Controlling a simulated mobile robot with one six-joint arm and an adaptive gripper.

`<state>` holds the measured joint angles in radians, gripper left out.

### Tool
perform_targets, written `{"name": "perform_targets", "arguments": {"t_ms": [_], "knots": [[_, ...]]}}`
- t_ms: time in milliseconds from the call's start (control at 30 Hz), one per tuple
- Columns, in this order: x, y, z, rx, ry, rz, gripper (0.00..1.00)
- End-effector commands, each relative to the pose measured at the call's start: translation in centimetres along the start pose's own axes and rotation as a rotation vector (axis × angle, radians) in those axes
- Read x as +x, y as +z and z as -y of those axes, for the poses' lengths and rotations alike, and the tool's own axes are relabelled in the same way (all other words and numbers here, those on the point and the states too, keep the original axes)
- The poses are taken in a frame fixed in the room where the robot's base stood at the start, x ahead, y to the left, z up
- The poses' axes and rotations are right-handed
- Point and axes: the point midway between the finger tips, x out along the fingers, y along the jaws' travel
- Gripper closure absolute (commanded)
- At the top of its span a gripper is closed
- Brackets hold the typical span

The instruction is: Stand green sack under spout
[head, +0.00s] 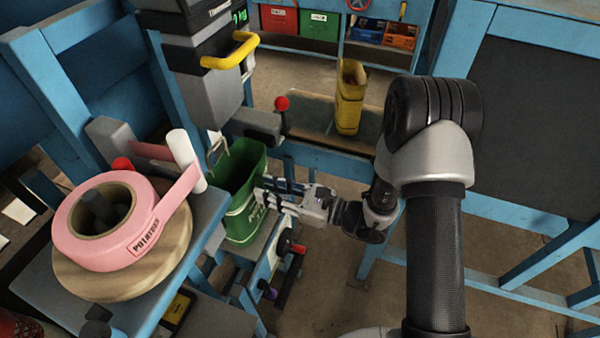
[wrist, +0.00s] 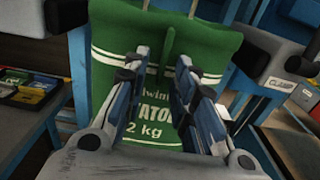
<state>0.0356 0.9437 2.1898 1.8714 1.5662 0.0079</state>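The green sack (head: 246,221), with white print, stands upright and open-topped on a small platform below the grey spout housing (head: 212,98). A thin metal hook hangs at its mouth. In the wrist view the sack (wrist: 111,75) fills the middle, its printed face toward me. My gripper (head: 262,190) is at the sack's right side in the head view. In the wrist view the fingers (wrist: 163,62) are apart, with a narrow green fin of the sack showing between their tips and clear space on both sides. Whether the fingertips touch the sack is unclear.
A pink tape roll (head: 88,222) sits on a wooden disc at left. A yellow sack (head: 350,98) stands on a bench behind. A red-knobbed lever (head: 282,104) stands right of the spout. A blue frame (head: 515,215) and dark panel occupy the right.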

Motion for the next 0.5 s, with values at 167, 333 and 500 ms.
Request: {"name": "perform_targets", "arguments": {"t_ms": [167,333,500], "knots": [[-1.4,0.4,0.2,0.001,-0.004,-0.001,0.75],[-5.1,0.5,0.2,0.002,-0.008,0.0,0.75],[-8.7,0.5,0.1,0.002,-0.006,0.0,0.75]]}}
